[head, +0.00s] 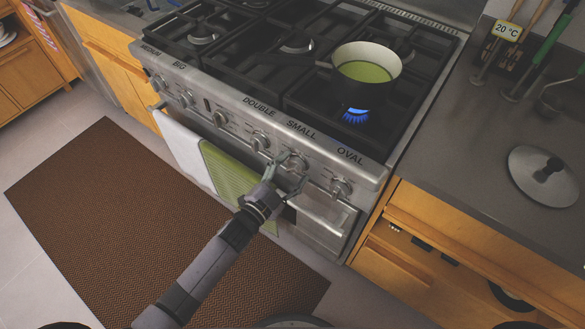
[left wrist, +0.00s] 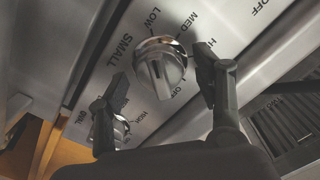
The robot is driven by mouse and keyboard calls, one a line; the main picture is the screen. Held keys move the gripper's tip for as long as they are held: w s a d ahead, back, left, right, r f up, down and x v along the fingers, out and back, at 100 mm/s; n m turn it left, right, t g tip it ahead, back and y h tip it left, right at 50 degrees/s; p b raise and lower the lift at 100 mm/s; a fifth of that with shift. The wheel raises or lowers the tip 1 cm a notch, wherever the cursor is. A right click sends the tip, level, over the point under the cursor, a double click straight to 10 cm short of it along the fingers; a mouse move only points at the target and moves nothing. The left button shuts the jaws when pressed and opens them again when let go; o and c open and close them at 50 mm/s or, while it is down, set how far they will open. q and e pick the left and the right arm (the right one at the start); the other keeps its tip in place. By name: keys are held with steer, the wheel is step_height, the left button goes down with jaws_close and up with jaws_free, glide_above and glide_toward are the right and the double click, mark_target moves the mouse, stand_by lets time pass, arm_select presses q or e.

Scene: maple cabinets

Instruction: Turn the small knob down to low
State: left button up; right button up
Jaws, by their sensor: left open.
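The small knob (head: 295,160) is a round metal knob on the stove's front panel, under the printed word SMALL. In the left wrist view the knob (left wrist: 162,68) has a raised bar grip, with LOW, MED and a partly hidden HI printed around it. I cannot tell for sure which mark it points at. My left gripper (head: 287,176) is at this knob. In the left wrist view its open fingers (left wrist: 160,85) stand on either side of the knob, with gaps showing. My right gripper is not in view.
A blue flame (head: 356,116) burns on the front right burner. A pan with green contents (head: 366,64) stands behind it. The oval knob (head: 341,188) and double knob (head: 260,142) flank my gripper. A green towel (head: 226,172) hangs on the oven handle below. A lid (head: 543,176) lies on the right counter.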

arm_select(q)
steer(key=v, duration=1.1)
steer(key=shift+s+a, duration=0.15)
steer(key=shift+s, duration=0.05)
steer(key=s+a+f+n+g+y, duration=0.2)
steer(key=s+a+f+y, duration=0.15)
steer(key=f, duration=0.55)
steer(key=s+a+f+n+g+y, duration=0.2)
steer(key=a+f+n, duration=0.15)
steer(key=f, duration=0.55)
steer(key=s+a+f+n+g+y, duration=0.1)
steer(key=s+a+f+n+y, duration=0.15)
steer(key=a+f, duration=0.45)
steer(key=s+a+f+n+g+y, duration=0.1)
steer(key=s+f+g, duration=0.2)
steer(key=s, duration=0.6)
steer(key=s+f+n+g, duration=0.2)
steer(key=s+f, duration=0.6)
steer(key=s, duration=0.1)
steer(key=s+a+f+n+g+y, duration=0.1)
steer(key=s+f+g, duration=0.2)
steer(key=s, duration=0.6)
step_height(320, 180, down, 3)
steer(key=shift+s+a+r+n+g+y, duration=0.15)
steer(key=shift+s+a+n+g+y, duration=0.15)
steer(key=shift+n, duration=0.1)
